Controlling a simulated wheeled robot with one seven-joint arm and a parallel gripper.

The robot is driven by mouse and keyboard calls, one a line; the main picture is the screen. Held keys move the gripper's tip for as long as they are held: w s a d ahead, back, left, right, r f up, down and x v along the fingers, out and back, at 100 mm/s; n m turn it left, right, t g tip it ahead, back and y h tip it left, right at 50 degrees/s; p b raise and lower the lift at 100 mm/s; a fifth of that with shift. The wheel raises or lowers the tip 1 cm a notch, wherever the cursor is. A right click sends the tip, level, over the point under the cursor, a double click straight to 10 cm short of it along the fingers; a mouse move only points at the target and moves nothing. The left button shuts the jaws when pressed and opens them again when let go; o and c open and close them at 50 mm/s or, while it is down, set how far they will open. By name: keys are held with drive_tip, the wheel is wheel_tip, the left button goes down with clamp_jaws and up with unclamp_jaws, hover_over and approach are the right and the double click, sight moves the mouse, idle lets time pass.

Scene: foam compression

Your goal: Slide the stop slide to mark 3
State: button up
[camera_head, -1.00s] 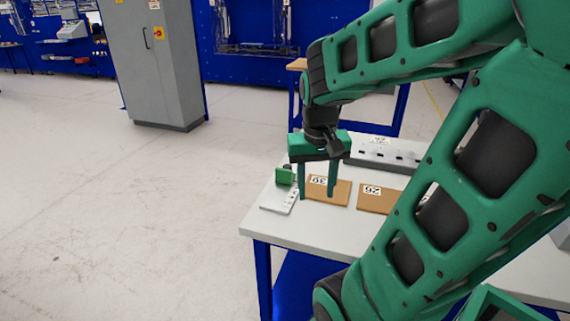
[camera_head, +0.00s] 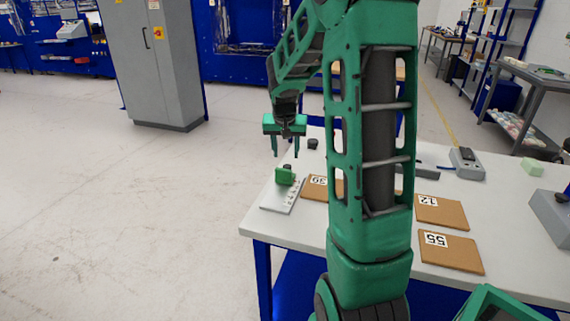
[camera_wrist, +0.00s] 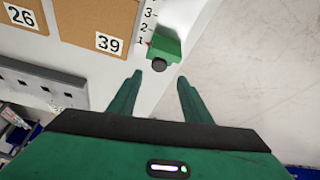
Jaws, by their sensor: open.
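The stop slide is a green block (camera_head: 285,176) on a white marked plate (camera_head: 280,198) at the table's left end. In the wrist view the green block (camera_wrist: 157,47), with a dark round knob on its near side, sits beside printed marks 1, 2 and 3. A small red pointer on it is by mark 1. Mark 3 (camera_wrist: 149,12) is near the top edge of that view. My gripper (camera_head: 285,154) is open and empty, above and behind the block in the head view. Its two fingers (camera_wrist: 160,77) point toward the block without touching it.
Brown pads numbered 39 (camera_wrist: 107,25) and 26 (camera_wrist: 20,15) lie beside the plate. Pads 12 (camera_head: 440,212) and 55 (camera_head: 450,254) lie farther right. A grey strip (camera_wrist: 40,85) with dark slots lies behind the pads. Open floor lies beyond the table's left edge.

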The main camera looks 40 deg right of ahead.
sight(287, 165)
drive_tip(key=x, duration=0.6)
drive_tip(key=shift+d+f, duration=0.1)
drive_tip(key=shift+f, duration=0.25)
drive_tip(key=shift+c, duration=0.7)
clamp_jaws()
